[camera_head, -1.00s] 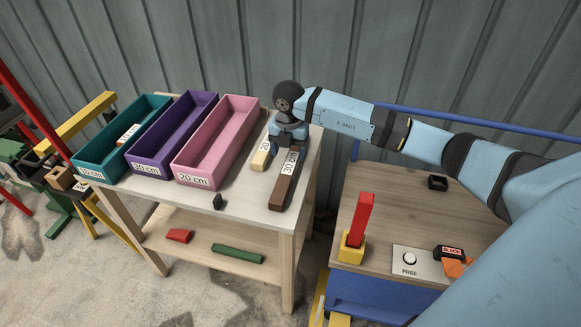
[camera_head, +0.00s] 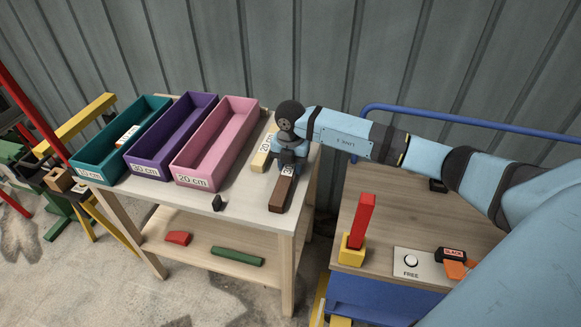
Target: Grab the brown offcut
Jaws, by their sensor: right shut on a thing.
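The brown offcut (camera_head: 283,194) lies lengthwise on the right side of the pale table. It is a long dark bar whose white label, partly covered now, read 30 cm a second ago. My right gripper (camera_head: 288,168) points down over its far part and is shut on it. The fingertips are mostly hidden behind the gripper body. The near end of the offcut shows free and still seems to rest on the tabletop. My left gripper is not in view.
A cream offcut (camera_head: 261,156) lies close to the left of the gripper. Pink (camera_head: 180,166), purple (camera_head: 143,158) and teal (camera_head: 92,160) boxes stand further left. A small black block (camera_head: 217,203) sits near the table's front edge. A wooden-topped cart (camera_head: 400,215) stands right.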

